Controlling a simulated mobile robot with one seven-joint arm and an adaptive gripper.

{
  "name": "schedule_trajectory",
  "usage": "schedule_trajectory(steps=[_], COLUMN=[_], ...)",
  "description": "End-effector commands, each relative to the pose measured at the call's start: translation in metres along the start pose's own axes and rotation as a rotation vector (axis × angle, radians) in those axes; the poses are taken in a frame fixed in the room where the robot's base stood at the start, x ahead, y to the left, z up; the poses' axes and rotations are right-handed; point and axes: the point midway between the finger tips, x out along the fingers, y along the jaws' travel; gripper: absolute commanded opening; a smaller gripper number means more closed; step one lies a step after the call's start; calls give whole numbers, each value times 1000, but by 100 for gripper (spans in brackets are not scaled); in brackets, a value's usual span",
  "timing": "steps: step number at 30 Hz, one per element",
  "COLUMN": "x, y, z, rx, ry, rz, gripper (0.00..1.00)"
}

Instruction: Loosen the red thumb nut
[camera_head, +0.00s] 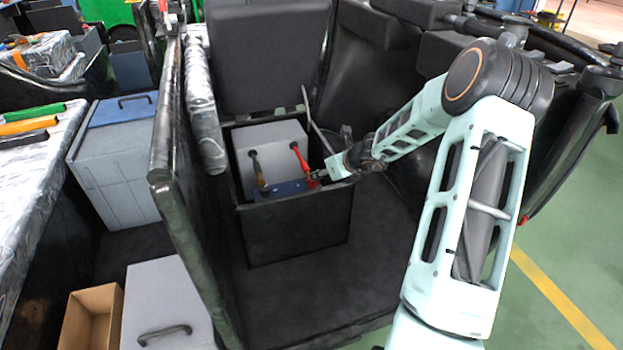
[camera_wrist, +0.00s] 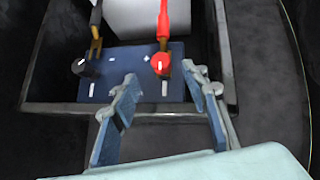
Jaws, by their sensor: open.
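The red thumb nut (camera_wrist: 161,64) is a round red knob with a white mark, on the right of a blue panel (camera_wrist: 140,85) in the wrist view. A red cable (camera_wrist: 163,25) comes down to a brass lug just behind it. A black knob (camera_wrist: 83,68) with a white mark sits on the left of the same panel. My gripper (camera_wrist: 160,85) is open and empty, its two fingers spread on either side of the nut's line, apart from it on the near side. In the head view my gripper (camera_head: 325,172) is at the right of the blue panel, where the nut is too small to tell.
The panel and a grey box (camera_head: 272,148) sit inside a black open compartment (camera_head: 295,230), whose walls surround the panel. A raised dark seat cushion (camera_head: 268,55) stands behind. Grey cases (camera_head: 120,155) and an open cardboard box (camera_head: 90,318) lie to the left.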

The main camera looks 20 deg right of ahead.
Motion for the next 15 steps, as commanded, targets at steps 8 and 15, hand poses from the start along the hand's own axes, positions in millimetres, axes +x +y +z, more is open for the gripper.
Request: schedule_trajectory(steps=[8,15], x=[52,84], y=[2,1], z=[-1,0], rx=[-1,-3], ry=[1,1], rz=[3,2], gripper=[41,41])
